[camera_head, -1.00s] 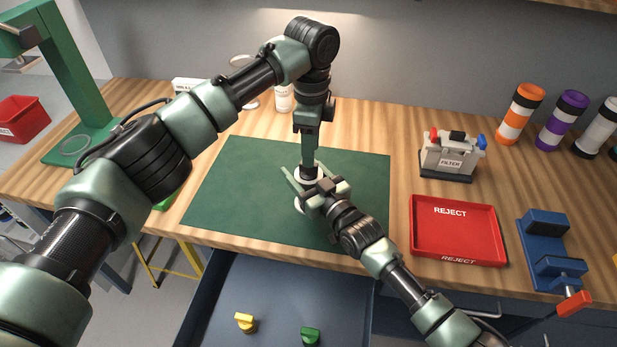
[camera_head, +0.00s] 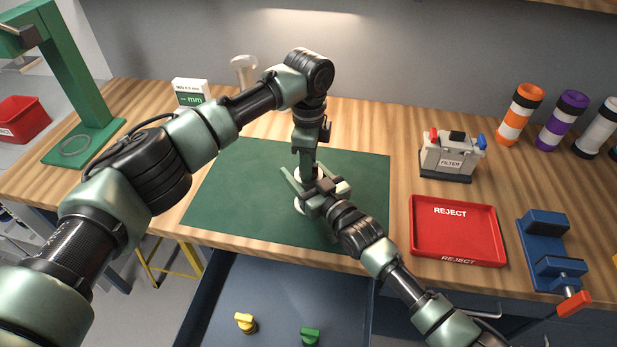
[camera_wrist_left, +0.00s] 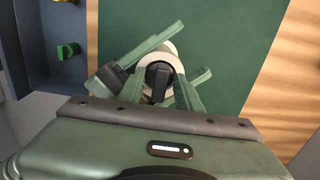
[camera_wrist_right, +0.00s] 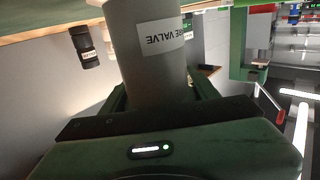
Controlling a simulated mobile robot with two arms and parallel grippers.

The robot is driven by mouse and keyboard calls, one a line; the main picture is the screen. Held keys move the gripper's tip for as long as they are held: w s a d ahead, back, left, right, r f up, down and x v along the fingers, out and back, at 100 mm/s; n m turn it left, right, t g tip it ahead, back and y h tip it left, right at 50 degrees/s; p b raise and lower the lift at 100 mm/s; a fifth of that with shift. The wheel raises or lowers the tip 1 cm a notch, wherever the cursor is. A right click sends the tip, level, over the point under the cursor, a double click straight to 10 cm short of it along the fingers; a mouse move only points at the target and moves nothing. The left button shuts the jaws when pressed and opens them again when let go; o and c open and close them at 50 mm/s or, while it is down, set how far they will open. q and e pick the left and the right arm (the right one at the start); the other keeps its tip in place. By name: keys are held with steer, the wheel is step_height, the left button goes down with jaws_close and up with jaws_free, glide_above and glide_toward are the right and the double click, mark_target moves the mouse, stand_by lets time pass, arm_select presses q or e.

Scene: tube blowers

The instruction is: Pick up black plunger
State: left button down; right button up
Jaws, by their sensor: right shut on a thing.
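The black plunger (camera_wrist_left: 158,76) shows in the left wrist view at the top of a white cylinder (camera_wrist_left: 172,50). My left gripper (camera_head: 307,166) points down over the cylinder. In its wrist view its fingers (camera_wrist_left: 162,84) are apart on both sides of the plunger, open; I cannot tell whether they touch it. My right gripper (camera_head: 310,188) is shut around the cylinder from the side. In the right wrist view the cylinder (camera_wrist_right: 145,75) looks grey, with a partly visible label ending in "RE VALVE". In the head view the grippers mostly hide cylinder and plunger.
The cylinder is over a green mat (camera_head: 230,190). To the right are a red REJECT tray (camera_head: 455,232), a filter box (camera_head: 450,155) and a blue vise (camera_head: 550,250). A green press stand (camera_head: 85,100) is at the left. An open drawer (camera_head: 275,300) below holds yellow and green parts.

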arm_select(q)
steer(key=shift+r, duration=0.1)
step_height(320, 180, up, 10)
steer(key=shift+f, duration=0.1)
stand_by(0.3)
arm_select(e)
steer(key=o, duration=1.7)
steer(key=v, duration=1.1)
steer(key=shift+s+d, duration=0.25)
steer(key=shift+s, duration=0.05)
arm_select(q)
steer(key=shift+r+p, duration=1.25)
steer(key=shift+r, duration=0.05)
arm_select(e)
steer(key=shift+v, duration=3.1)
